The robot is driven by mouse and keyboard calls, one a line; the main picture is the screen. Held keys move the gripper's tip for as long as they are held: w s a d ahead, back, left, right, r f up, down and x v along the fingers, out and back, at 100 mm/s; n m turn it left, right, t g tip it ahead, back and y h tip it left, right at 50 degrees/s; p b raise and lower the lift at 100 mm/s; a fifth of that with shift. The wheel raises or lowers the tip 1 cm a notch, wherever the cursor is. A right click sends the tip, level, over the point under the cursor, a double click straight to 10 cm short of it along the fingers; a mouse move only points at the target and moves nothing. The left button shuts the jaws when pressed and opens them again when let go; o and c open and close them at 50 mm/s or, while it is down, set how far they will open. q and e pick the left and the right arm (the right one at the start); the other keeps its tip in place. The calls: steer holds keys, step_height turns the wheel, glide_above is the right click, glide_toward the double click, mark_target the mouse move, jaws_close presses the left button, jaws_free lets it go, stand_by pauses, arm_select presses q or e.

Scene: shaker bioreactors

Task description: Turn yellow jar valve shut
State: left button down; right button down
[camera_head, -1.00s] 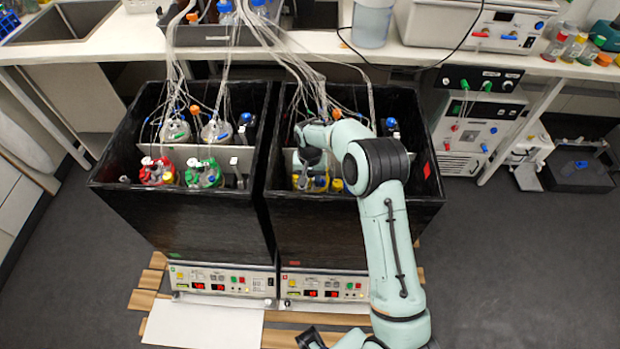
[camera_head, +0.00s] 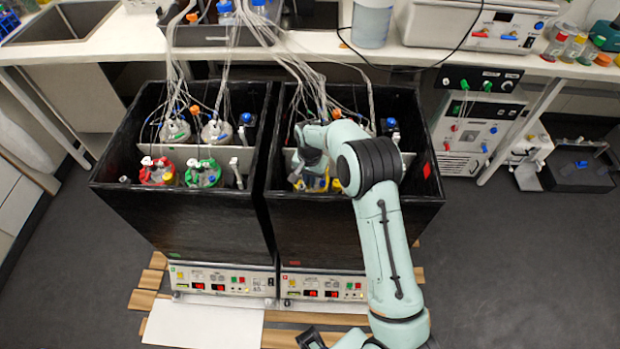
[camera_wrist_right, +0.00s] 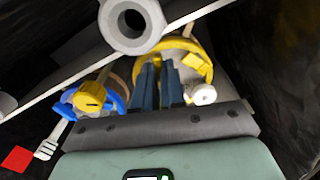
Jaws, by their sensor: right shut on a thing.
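The yellow jar (camera_head: 322,186), with a yellow ring lid, stands in the front of the right black shaker box; my right arm covers part of it. In the right wrist view its yellow lid (camera_wrist_right: 200,60) shows beside and behind my fingers. My right gripper (camera_head: 308,160) points down into the box over this jar. In the wrist view its two dark fingers (camera_wrist_right: 160,72) are close together at the lid's left side. They are shut on the jar's valve, which is mostly hidden between them.
A blue-ringed jar with a yellow cap (camera_wrist_right: 91,96) stands left of the fingers in the wrist view. A grey metal bar with a round tube end (camera_wrist_right: 130,22) crosses close by. The left box holds red (camera_head: 157,172) and green (camera_head: 203,174) jars. Tubes hang above both boxes.

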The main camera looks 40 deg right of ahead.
steer(key=m, duration=0.2)
steer(key=shift+m, duration=0.4)
steer(key=m+p, duration=0.1)
steer(key=m, duration=0.1)
steer(key=shift+r+m, duration=0.1)
steer(key=shift+m, duration=0.3)
steer(key=m+p, duration=0.1)
steer(key=m, duration=0.1)
steer(key=shift+m, duration=0.3)
arm_select(q)
steer(key=shift+w+r+p, duration=0.25)
steer(key=shift+w+r, duration=0.15)
steer(key=shift+r, duration=0.3)
steer(key=shift+w+r+p, duration=0.2)
steer(key=shift+w+r, duration=0.25)
steer(key=shift+r, duration=0.25)
steer(key=shift+w+r+p, duration=0.25)
steer(key=shift+w+r, duration=0.15)
steer(key=shift+r, duration=0.3)
arm_select(e)
steer(key=shift+m, duration=1.8)
steer(key=c, duration=1.2)
jaws_free()
